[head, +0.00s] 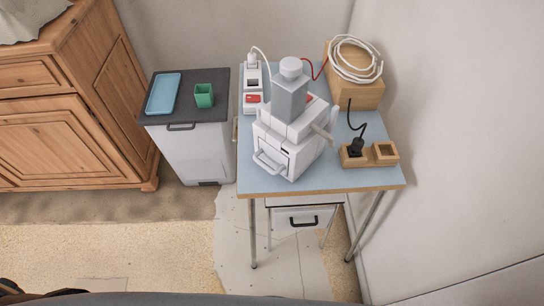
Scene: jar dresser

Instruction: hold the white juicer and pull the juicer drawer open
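The white juicer (304,160) stands upright on the blue-topped table in the head view, with a grey box-shaped top part (290,98) and a round cap. A grey lever-like part sticks out on its right side. The juicer drawer (270,157) is on the front face, low and to the left, with a pale bar handle (267,168). The drawer looks shut. Neither of my grippers shows in the head view, and nothing is touching the juicer.
The blue table (365,178) also bears a wooden block with a white cable coil (355,62), a wooden socket holder with a black plug (357,146) and a power strip (252,98). Left stand a grey-topped bin (190,150) and a wooden dresser (55,120). Floor in front is clear.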

